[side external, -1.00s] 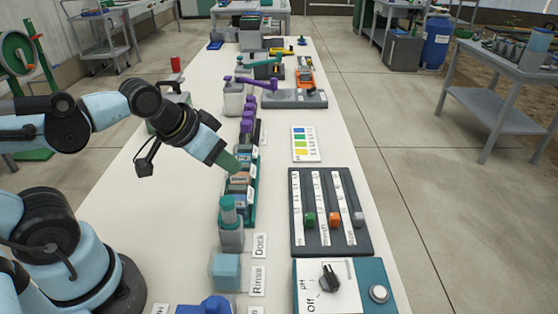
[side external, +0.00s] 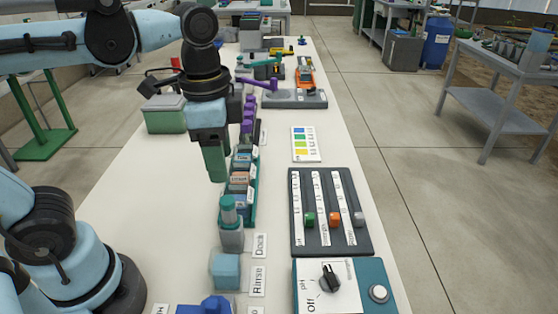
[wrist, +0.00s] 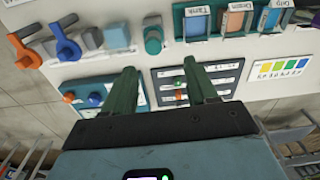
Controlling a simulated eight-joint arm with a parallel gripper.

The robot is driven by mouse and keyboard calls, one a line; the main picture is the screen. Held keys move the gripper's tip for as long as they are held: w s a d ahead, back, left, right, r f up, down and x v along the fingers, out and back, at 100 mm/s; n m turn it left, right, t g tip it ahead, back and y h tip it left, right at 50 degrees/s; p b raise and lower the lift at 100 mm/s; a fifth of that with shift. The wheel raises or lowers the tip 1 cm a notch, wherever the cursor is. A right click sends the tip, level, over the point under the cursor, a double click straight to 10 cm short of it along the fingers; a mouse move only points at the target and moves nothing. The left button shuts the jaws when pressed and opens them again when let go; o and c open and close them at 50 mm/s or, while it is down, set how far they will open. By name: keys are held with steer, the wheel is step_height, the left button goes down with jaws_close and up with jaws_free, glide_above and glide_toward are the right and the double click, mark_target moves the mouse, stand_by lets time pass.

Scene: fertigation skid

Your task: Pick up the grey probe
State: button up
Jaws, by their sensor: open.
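The likely probe is an upright piece with a teal top (side external: 228,210), standing in a grey holder (side external: 231,238) beside the Dock label. No separate grey probe body shows clearly. In the wrist view its round teal top (wrist: 153,40) is seen from above, ahead of my fingertips. My gripper (side external: 217,178) points down in the side view, above and behind the teal top, close to the row of labelled containers. In the wrist view my gripper (wrist: 160,68) has its two green fingers wide apart with nothing between them.
A row of labelled containers (wrist: 195,24) lies beside the holder. A light blue Rinse block (side external: 225,270) stands nearer the camera. A slider panel (side external: 331,205), a dial panel (side external: 330,283) and a colour chart (side external: 306,145) lie to the right. Blue and orange valves (wrist: 66,45) also show.

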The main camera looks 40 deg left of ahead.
mark_target(227, 200)
steer(key=shift+s+d+r+m, duration=0.15)
steer(key=shift+m, duration=0.15)
steer(key=shift+f, duration=0.3)
step_height(227, 200, down, 6)
steer(key=shift+f, duration=0.1)
steer(key=shift+d+f, duration=0.15)
steer(key=shift+f, duration=1.15)
steer(key=shift+d+f, duration=0.1)
steer(key=shift+f, duration=1.15)
steer(key=c, duration=1)
